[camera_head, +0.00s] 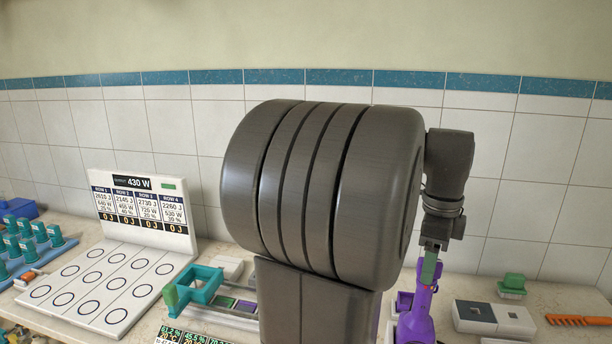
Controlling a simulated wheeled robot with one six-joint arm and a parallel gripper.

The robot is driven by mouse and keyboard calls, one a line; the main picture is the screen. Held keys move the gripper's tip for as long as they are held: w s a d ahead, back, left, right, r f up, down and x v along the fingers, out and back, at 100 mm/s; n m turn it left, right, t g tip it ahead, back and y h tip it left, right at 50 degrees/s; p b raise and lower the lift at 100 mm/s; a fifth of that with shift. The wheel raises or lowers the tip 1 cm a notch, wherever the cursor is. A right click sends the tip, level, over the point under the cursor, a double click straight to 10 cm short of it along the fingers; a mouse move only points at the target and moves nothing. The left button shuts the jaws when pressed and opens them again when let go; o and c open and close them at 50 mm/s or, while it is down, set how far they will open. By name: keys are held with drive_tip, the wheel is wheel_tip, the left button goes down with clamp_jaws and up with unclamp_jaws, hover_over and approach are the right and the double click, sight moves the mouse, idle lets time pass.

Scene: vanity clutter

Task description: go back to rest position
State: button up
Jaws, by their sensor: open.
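My dark grey arm fills the middle of the view and hides much of the counter behind it. Its wrist hangs down on the right, with my gripper (434,246) at its lower end, open and pointing down. A purple thing with a green upper part (415,318) stands directly below the gripper. From this angle I cannot tell whether the fingers touch it.
A white panel with readouts (142,205) and a board with circles (100,285) stand at left, beside teal pegs (25,242). A teal frame (200,286) is left of my arm. A white tray (495,318), green brush (512,285) and orange comb (578,320) lie at right.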

wheel_tip(320, 180, up, 6)
drive_tip(key=p, duration=0.4)
wheel_tip(320, 180, up, 3)
drive_tip(key=n+p, duration=0.2)
drive_tip(key=p, duration=0.2)
drive_tip(key=shift+r, duration=0.2)
drive_tip(key=n, duration=0.6)
drive_tip(key=shift+w+f+n+p, duration=0.1)
drive_tip(key=shift+f+n+p, duration=0.1)
drive_tip(key=shift+n+p, duration=0.2)
